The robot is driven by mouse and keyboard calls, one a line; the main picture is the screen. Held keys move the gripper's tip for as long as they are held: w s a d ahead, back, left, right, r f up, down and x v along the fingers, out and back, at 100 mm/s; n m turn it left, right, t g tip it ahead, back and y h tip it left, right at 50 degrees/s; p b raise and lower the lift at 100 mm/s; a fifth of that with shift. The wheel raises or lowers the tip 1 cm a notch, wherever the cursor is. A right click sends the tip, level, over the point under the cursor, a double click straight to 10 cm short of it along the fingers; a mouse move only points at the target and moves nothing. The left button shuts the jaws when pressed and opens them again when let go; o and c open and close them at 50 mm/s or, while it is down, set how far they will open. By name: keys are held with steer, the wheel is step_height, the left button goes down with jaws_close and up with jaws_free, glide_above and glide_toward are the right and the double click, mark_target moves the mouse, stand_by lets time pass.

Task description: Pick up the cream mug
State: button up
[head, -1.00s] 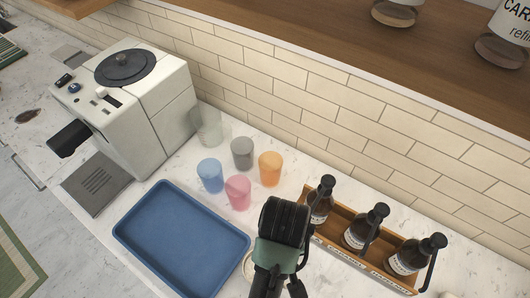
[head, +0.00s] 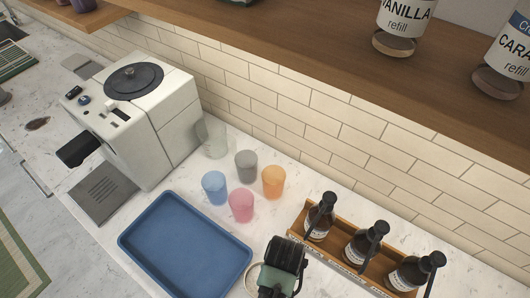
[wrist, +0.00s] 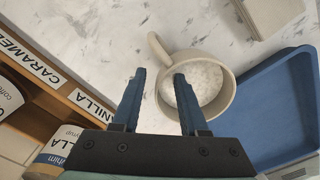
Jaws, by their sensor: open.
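The cream mug (wrist: 222,104) stands upright on the marble counter in the wrist view, its handle (wrist: 158,47) pointing up and left. Its inside looks pale and speckled. In the head view only part of the mug (head: 250,284) shows, beside the tray and partly hidden by my gripper. My gripper (wrist: 159,76) is open and empty. In the wrist view its right finger overlaps the mug's left rim, and its left finger is left of the mug. The handle shows just beyond the gap between the fingertips. I cannot tell whether a finger touches the mug.
The blue tray (head: 133,243) lies close beside the mug. A wooden rack (head: 335,262) holds three dark syrup bottles on the other side. Several coloured cups (head: 241,205) stand behind, near the coffee machine (head: 150,125). A beige object (wrist: 270,14) shows at the wrist view's top right.

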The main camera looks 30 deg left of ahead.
jaws_close()
stand_by(1.4)
